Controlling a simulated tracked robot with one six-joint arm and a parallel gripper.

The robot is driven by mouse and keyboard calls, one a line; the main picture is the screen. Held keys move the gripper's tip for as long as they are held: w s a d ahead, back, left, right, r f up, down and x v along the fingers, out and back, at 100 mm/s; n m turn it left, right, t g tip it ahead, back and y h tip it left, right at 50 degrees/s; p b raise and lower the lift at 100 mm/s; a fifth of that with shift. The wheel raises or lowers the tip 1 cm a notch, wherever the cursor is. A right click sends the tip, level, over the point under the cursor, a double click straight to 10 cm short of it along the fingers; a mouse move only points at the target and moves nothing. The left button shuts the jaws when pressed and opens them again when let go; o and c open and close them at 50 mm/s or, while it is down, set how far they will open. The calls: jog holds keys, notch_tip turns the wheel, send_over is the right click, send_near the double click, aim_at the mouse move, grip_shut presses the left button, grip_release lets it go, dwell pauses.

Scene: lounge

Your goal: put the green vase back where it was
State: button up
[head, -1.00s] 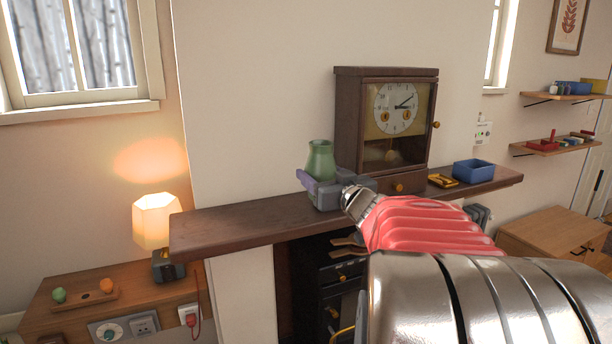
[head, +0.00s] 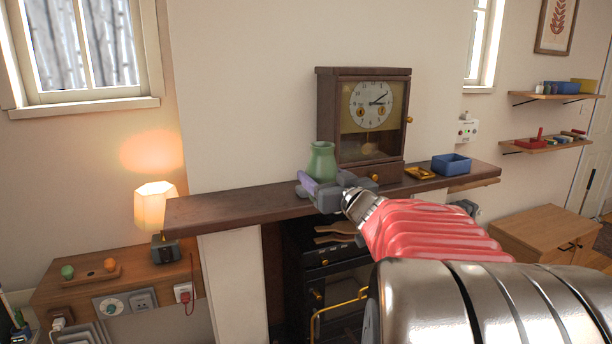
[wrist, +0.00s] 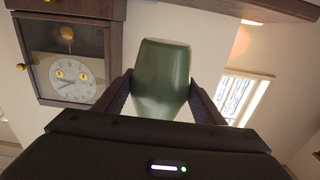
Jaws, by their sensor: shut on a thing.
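The green vase (head: 321,161) is upright at the mantel shelf (head: 240,204), to the left of the wooden clock. My gripper (head: 318,186) is shut on the vase, with its jaws low on the vase in the head view. In the wrist view the vase (wrist: 162,80) sits between the two fingers (wrist: 163,98), and the picture is upside down. The vase's base is hidden behind my gripper in the head view, so I cannot tell whether it touches the shelf.
The clock (head: 368,118) stands close to the right of the vase. A yellow item (head: 419,173) and a blue box (head: 452,164) lie further right on the shelf. The shelf's left part is bare. A lit lamp (head: 155,207) stands lower left.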

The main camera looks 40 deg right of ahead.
jog(key=w+a+f+n+y, duration=0.1)
jog(key=w+a+f, duration=0.3)
jog(key=a+f, duration=1.1)
jog(key=w+a+f+n+y, duration=0.2)
jog(key=w+a+f+y, duration=0.1)
jog(key=a+f, duration=1.2)
jog(key=w+a, duration=0.1)
jog(key=a, duration=0.4)
jog(key=shift+w+a+f+t+y, duration=0.15)
jog(key=shift+t+y, duration=0.15)
